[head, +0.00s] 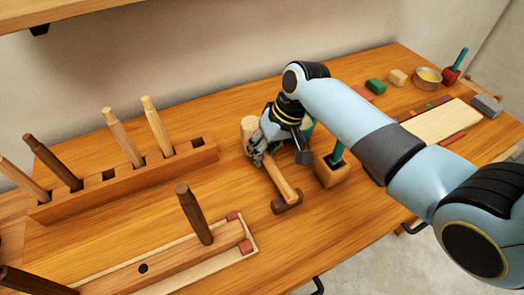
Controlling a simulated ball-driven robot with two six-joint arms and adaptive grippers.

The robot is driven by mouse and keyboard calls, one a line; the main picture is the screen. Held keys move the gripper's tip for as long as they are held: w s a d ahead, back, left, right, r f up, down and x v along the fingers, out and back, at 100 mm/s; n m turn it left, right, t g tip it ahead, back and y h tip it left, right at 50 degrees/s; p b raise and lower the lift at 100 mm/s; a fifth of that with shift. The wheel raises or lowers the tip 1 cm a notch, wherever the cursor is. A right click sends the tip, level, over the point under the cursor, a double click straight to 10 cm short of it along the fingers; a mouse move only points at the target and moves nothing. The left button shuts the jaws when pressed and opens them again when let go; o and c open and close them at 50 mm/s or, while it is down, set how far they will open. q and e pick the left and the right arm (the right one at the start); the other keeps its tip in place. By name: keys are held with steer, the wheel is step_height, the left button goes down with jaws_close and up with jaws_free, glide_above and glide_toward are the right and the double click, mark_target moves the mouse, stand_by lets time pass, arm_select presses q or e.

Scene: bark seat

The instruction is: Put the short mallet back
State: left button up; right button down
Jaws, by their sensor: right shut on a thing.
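The short mallet has a pale wooden head (248,126) and a light brown handle (279,180) that slants down to the right. My right gripper (258,153) is shut on it close to the head and hides part of the handle's upper end. The handle's lower end is at a small dark brown rest (287,205); I cannot tell whether it touches it. My left gripper is not in view.
A wooden block with a green-handled tool (332,172) stands just right of the mallet. A long slotted rack (125,182) holds several upright handles at left. A pale tray with a holed bar (165,262) lies in front. Small blocks and a bowl (427,77) are at back right.

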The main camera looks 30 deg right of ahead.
steer(key=shift+f, duration=0.1)
steer(key=c, duration=1.2)
jaws_free()
steer(key=shift+o, duration=0.3)
steer(key=v, duration=1.2)
